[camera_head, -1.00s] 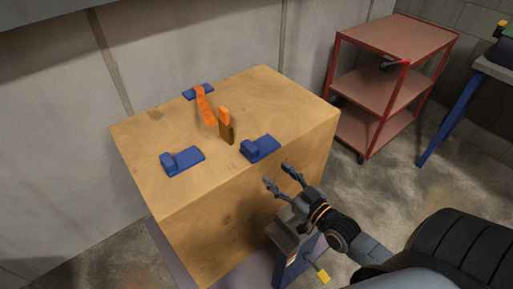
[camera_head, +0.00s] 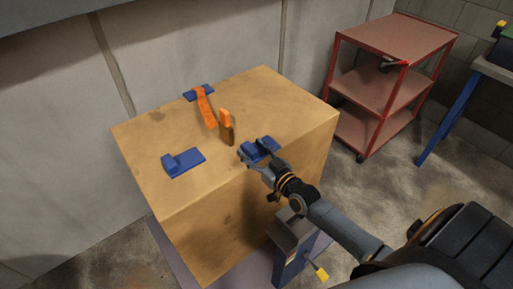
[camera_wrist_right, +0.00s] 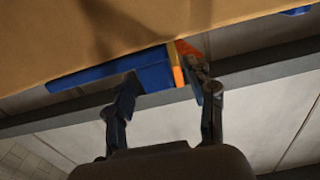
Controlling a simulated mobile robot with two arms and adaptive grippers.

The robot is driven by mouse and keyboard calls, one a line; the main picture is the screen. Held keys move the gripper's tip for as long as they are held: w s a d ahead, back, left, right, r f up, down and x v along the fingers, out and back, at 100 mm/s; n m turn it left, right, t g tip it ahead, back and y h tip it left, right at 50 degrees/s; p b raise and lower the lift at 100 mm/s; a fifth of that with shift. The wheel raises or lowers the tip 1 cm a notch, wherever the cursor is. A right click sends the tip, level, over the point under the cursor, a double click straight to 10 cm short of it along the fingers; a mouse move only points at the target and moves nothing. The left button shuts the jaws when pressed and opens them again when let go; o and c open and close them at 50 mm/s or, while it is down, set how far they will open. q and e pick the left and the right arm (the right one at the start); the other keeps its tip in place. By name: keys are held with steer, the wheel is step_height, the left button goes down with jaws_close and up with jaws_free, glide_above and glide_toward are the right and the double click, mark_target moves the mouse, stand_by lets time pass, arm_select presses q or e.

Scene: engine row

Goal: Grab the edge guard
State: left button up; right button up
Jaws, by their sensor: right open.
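A long orange strip (camera_head: 206,108) and a shorter upright orange piece (camera_head: 225,125) with a brown side are on the large tan box; I cannot tell for sure which is the edge guard. My right gripper (camera_head: 252,151) is open over the box's near right edge, its fingers in front of a blue block (camera_head: 262,151) and partly hiding it. In the right wrist view, a blue part (camera_wrist_right: 112,72) and an orange sliver (camera_wrist_right: 178,72) appear near and beyond the open fingertips (camera_wrist_right: 165,82). No hold shows. My left gripper is out of view.
Other blue blocks sit on the tan box (camera_head: 240,190) at the front left (camera_head: 184,163) and at the back (camera_head: 197,92). A red shelf cart (camera_head: 395,45) stands at the right. Bare floor lies between box and cart.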

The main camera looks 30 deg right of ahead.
steer(key=shift+w+a+f, duration=0.1)
steer(key=shift+w+a, duration=0.05)
steer(key=shift+w, duration=0.75)
steer(key=shift+s, duration=0.1)
steer(key=shift+c, duration=0.2)
jaws_close()
